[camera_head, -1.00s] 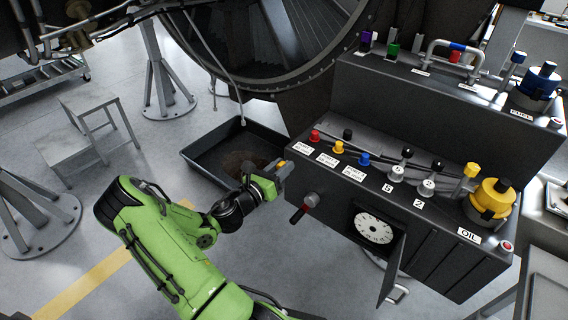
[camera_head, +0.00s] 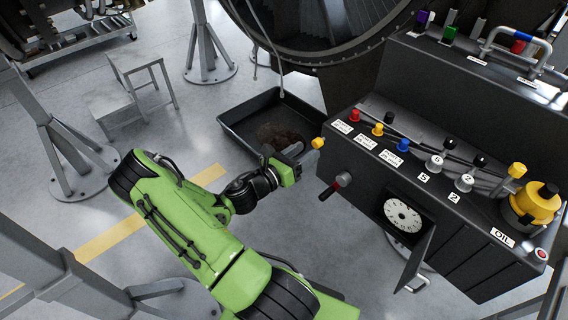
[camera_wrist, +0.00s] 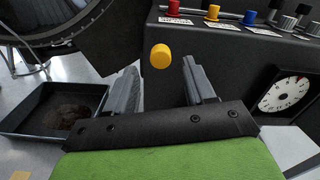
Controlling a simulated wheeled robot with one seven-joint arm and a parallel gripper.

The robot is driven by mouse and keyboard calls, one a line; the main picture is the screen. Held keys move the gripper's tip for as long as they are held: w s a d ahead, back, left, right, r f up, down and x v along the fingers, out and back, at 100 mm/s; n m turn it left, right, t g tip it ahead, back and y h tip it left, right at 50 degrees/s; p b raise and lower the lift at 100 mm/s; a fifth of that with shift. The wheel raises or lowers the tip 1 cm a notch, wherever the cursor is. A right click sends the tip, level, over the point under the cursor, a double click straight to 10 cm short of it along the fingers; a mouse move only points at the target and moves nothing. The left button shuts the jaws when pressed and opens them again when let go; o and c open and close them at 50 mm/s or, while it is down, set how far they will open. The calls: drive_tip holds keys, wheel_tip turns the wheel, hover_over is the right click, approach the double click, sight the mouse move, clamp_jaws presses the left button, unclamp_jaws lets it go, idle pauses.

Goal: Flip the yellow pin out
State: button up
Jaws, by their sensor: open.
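A short yellow pin (camera_head: 318,143) sticks out by the left end of the dark control panel (camera_head: 440,90). In the wrist view the yellow pin (camera_wrist: 160,56) shows its rounded end, just ahead of and between the fingertips. My gripper (camera_head: 296,152) is open, and its fingers point toward the pin. In the wrist view my gripper (camera_wrist: 163,68) has two grey fingers spread apart with nothing held. The pin's base is hidden in that view, and I cannot tell whether a finger touches it.
Red (camera_head: 354,115), yellow (camera_head: 377,129) and blue (camera_head: 403,145) knobs stand on the panel ledge. A black drip tray (camera_head: 240,121) lies on the floor behind my gripper.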

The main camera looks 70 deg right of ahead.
drive_tip(key=v, duration=1.1)
drive_tip(key=shift+p, duration=0.4)
